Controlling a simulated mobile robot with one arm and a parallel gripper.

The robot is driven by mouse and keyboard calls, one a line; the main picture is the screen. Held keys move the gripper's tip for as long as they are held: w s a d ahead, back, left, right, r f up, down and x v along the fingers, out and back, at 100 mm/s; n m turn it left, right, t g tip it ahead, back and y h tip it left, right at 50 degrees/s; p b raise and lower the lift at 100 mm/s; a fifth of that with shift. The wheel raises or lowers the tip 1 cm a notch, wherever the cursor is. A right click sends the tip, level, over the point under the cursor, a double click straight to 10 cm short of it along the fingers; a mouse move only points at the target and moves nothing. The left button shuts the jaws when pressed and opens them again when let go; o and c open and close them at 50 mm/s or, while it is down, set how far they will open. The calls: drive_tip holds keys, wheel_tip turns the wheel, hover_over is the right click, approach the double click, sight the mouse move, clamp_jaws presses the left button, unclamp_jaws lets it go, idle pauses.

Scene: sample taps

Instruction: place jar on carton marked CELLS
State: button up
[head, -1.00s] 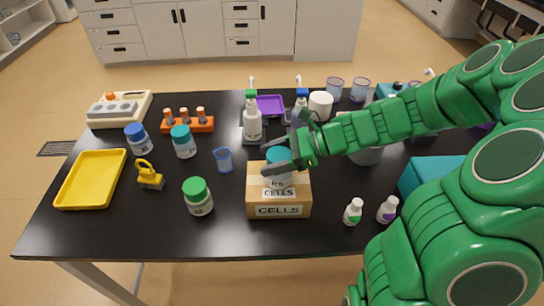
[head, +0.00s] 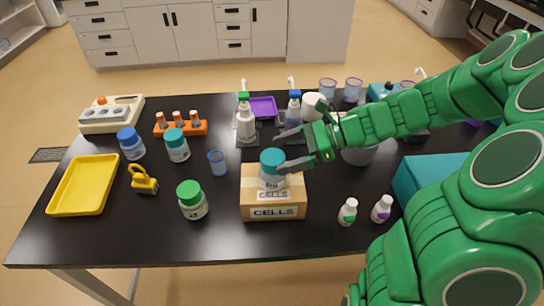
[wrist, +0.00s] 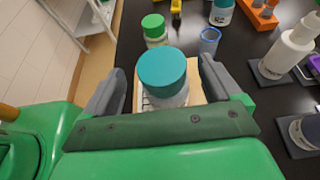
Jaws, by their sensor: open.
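The carton marked CELLS (head: 273,211) stands on the black table near its front middle. A jar with a teal lid (head: 272,169) stands upright on top of the carton, toward its back. In the wrist view the jar (wrist: 163,76) sits between the two fingers, with a gap on each side. My gripper (head: 289,151) is open, at the jar's upper right in the head view; the wrist view shows its fingers (wrist: 160,90) spread around the jar.
Two small white bottles (head: 347,212) stand right of the carton. A green-lidded jar (head: 191,199) and a blue beaker (head: 217,163) stand to its left. A yellow tray (head: 84,184) lies at the far left. Dispenser bottles (head: 245,122) stand behind.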

drive_tip(key=v, duration=0.6)
drive_tip(key=s+a+r+n+g+h, duration=0.1)
drive_tip(key=s+a+n+g+h, duration=0.15)
drive_tip(key=s+n, duration=0.35)
drive_tip(key=s+a+n+g+h, duration=0.15)
drive_tip(key=s+n+h, duration=0.25)
drive_tip(key=s, duration=0.4)
drive_tip(key=s+d+n+t+h, duration=0.1)
drive_tip(key=s+d+n+h, duration=0.2)
drive_tip(key=s+n, duration=0.1)
drive_tip(key=s+d+r+n+t+h, duration=0.1)
drive_tip(key=s+d+n+h, duration=0.2)
drive_tip(key=s, duration=0.4)
drive_tip(key=shift+s+n+h, duration=0.2)
drive_tip(key=shift+n+h, duration=0.3)
drive_tip(key=shift+h, duration=0.05)
